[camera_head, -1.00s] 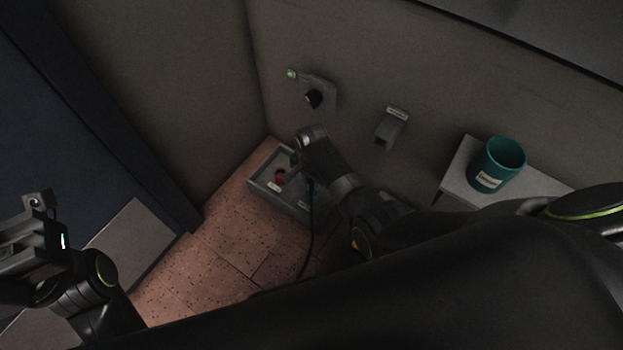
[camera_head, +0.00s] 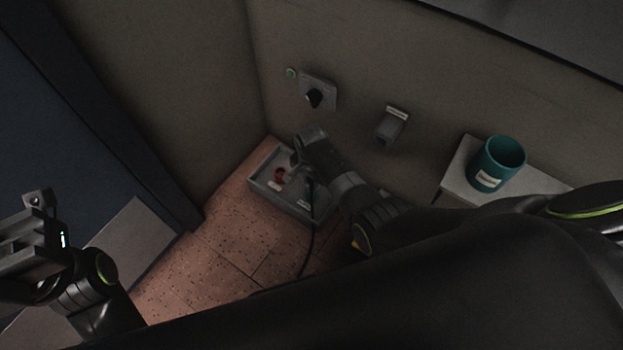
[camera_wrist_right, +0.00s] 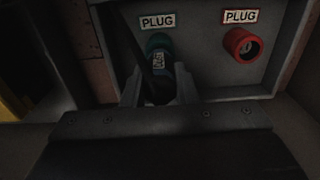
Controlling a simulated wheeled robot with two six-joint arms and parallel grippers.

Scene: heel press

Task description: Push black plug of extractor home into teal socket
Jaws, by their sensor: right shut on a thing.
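In the right wrist view, the black plug (camera_wrist_right: 159,66), with a small label and its cable, is between the fingers of my right gripper (camera_wrist_right: 158,88). The gripper is shut on it. The plug points at the teal socket (camera_wrist_right: 157,43) and lines up with it. Its front end meets or enters the socket; how deep it sits I cannot tell. In the head view, my right gripper (camera_head: 297,167) reaches down to the grey socket box, and the arm hides most of the plug. My left gripper (camera_head: 40,232) is at the far left, away from the box; its jaw gap is unclear.
The red socket (camera_wrist_right: 242,43) sits right of the teal one on the grey box (camera_head: 262,190). A black cable (camera_head: 311,240) hangs over the tiled floor. A teal cup (camera_head: 499,162) stands on a shelf.

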